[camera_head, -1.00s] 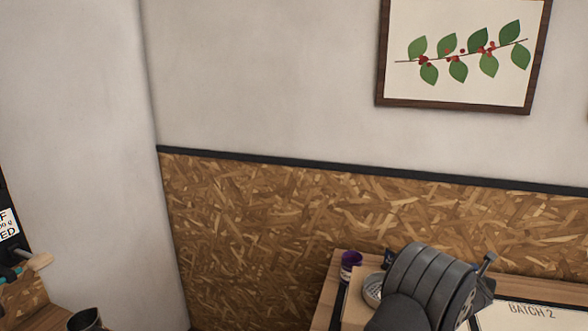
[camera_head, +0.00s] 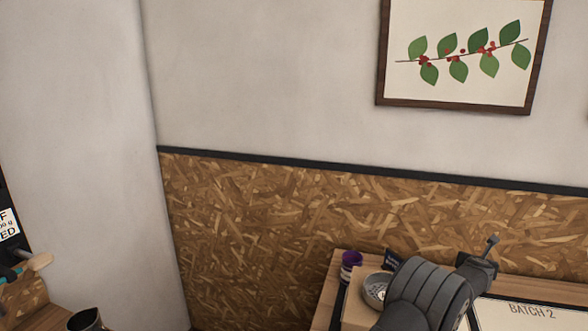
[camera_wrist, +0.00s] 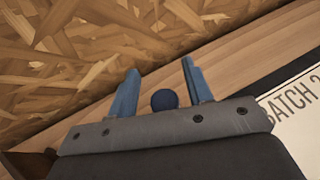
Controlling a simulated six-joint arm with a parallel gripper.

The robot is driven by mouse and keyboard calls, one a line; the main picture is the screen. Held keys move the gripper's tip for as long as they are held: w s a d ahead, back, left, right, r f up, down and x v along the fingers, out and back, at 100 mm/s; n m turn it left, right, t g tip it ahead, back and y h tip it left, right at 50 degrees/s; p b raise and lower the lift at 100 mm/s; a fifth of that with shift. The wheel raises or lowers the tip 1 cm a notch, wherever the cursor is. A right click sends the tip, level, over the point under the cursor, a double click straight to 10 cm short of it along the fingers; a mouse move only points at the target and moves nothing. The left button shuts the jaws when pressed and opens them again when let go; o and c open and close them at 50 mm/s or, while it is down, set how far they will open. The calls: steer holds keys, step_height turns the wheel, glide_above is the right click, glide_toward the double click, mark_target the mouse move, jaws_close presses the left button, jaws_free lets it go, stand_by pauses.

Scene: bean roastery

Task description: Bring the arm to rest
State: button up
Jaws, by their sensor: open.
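My gripper (camera_wrist: 158,90) is open in the wrist view, with its two blue fingers apart over the wooden tabletop by the chipboard wall. A dark blue round thing (camera_wrist: 164,100) shows between the finger bases; I cannot tell what it is or whether it is touched. In the head view my gripper (camera_head: 490,246) is small and partly hidden behind my grey arm, above the back of the table at the lower right.
The wooden table (camera_head: 323,310) holds a purple tin (camera_head: 350,268), a round metal-looking item (camera_head: 375,290), a dark packet (camera_head: 392,258) and a "BATCH 2" sheet (camera_head: 530,315). The chipboard wall (camera_head: 260,220) stands close behind. A dark cup (camera_head: 85,320) is at lower left.

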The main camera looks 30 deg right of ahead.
steer(key=s+a+r, duration=0.3)
steer(key=s+r, duration=0.4)
steer(key=s, duration=0.5)
steer(key=s+a+n+t+y, duration=0.2)
steer(key=a+n+t+y, duration=0.1)
steer(key=a, duration=1.5)
steer(key=shift+a+f+n+t, duration=0.25)
steer(key=shift+a+n+t, duration=0.05)
steer(key=shift+n+t, duration=0.35)
steer(key=shift+s, duration=0.1)
steer(key=w+d+m+g+h, duration=0.1)
steer(key=w+d+m+g, duration=0.1)
steer(key=d, duration=0.7)
steer(key=w+d+m+g+h, duration=0.2)
steer(key=d, duration=0.8)
steer(key=shift+d+f, duration=0.15)
steer(key=shift+f, duration=0.05)
steer(key=shift+s, duration=0.1)
